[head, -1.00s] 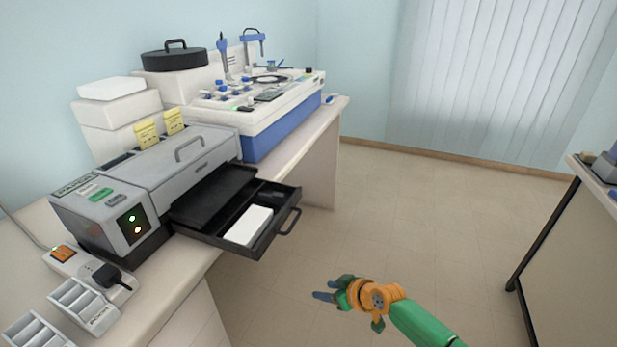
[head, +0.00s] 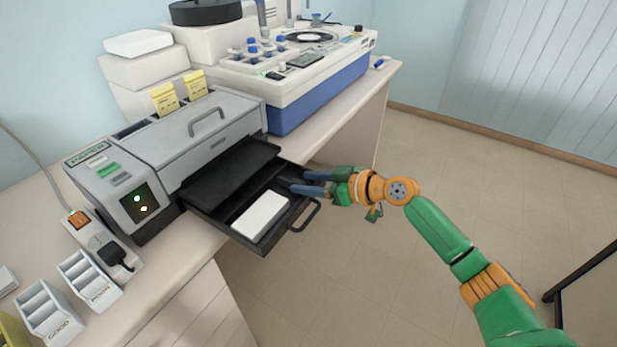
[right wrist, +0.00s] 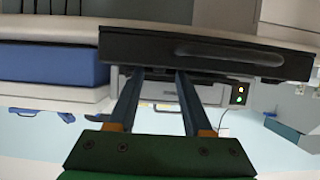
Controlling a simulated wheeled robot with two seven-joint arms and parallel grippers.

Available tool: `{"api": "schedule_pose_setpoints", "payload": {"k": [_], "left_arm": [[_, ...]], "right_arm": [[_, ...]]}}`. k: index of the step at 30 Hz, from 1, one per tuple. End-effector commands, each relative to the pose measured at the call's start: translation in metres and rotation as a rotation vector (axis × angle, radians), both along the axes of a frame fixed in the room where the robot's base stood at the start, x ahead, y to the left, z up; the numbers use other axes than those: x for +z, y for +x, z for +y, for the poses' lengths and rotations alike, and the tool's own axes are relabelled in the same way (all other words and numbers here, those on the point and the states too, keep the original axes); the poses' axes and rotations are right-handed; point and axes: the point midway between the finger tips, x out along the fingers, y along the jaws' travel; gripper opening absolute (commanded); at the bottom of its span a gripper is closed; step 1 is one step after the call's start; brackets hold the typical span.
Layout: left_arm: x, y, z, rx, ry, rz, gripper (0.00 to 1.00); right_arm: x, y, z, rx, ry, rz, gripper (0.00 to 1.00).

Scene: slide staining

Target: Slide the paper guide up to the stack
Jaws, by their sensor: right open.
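The white paper stack (head: 260,216) lies in the open black tray (head: 228,228) that sticks out of the grey printer (head: 165,150). The paper guide is hard to tell apart; a dark shape (head: 282,184) in the tray beyond the stack, near my fingertips, may be it. My right gripper (head: 308,183) is open, its blue fingers reaching over the tray's right side, apart from the stack. In the right wrist view the fingers (right wrist: 157,82) point toward the tray's dark front (right wrist: 190,52). The stack is not visible there. My left gripper is not in view.
The tray's handle (head: 307,215) juts out just below my right gripper. A blue and white machine (head: 320,95) stands behind on the bench. A power strip (head: 105,250) and white slide holders (head: 88,280) sit at the left front.

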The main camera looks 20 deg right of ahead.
Motion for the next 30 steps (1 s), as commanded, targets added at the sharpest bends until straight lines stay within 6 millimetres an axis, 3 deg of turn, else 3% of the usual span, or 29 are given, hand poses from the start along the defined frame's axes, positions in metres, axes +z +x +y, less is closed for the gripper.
{"api": "schedule_pose_setpoints", "payload": {"k": [6, 12, 30], "left_arm": [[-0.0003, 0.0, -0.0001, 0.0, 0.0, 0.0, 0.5], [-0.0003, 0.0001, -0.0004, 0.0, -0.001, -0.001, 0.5], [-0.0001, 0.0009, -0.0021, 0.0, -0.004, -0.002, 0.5]], "right_arm": [[-0.0014, 0.0008, 0.0009, 0.0, 0.0, 0.001, 0.5], [-0.0014, 0.0007, 0.0007, 0.0, 0.0, 0.001, 0.0], [-0.0008, 0.0008, 0.0004, -0.001, 0.001, 0.0, 0.0]]}}
